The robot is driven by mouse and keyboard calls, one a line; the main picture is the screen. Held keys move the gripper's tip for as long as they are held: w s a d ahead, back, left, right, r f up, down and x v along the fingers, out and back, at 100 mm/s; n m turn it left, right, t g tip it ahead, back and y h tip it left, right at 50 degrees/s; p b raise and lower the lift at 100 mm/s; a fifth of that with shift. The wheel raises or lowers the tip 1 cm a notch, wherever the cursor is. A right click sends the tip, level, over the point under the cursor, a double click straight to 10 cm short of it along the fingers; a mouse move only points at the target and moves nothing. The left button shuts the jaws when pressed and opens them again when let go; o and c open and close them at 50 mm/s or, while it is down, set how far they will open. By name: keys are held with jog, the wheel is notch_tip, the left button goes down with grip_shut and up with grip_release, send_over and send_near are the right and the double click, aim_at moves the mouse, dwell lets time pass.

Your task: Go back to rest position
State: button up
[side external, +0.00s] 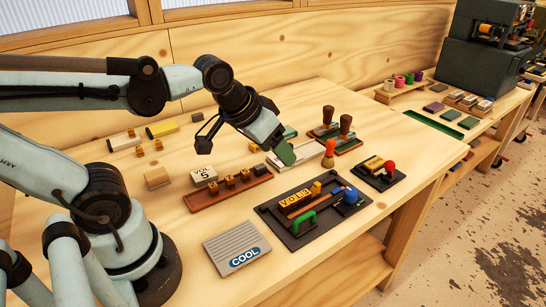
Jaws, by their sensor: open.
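My gripper (244,150) hangs over the middle of the table (340,265), above the back of the work area. Its jaws are spread apart, and nothing shows between them. A green piece (285,154) shows at the end of the right jaw; I cannot tell whether it belongs to the gripper or lies behind it. My arm reaches in from the left, bent at the elbow. The gripper partly covers a pale tray (310,153) behind it.
A black tray (270,212) holds a "VOL 2" plate (294,198) and tools. A "COOL" block (237,248) lies in front. A brown rack (227,193), wooden-handled stamps (345,125) and a smaller black tray (388,180) stand around the gripper. The table's front right is clear.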

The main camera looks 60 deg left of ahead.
jog(key=shift+s+a+f+m+t, duration=0.25)
jog(key=shift+s+f+m+t, duration=0.15)
jog(key=shift+s+f, duration=0.3)
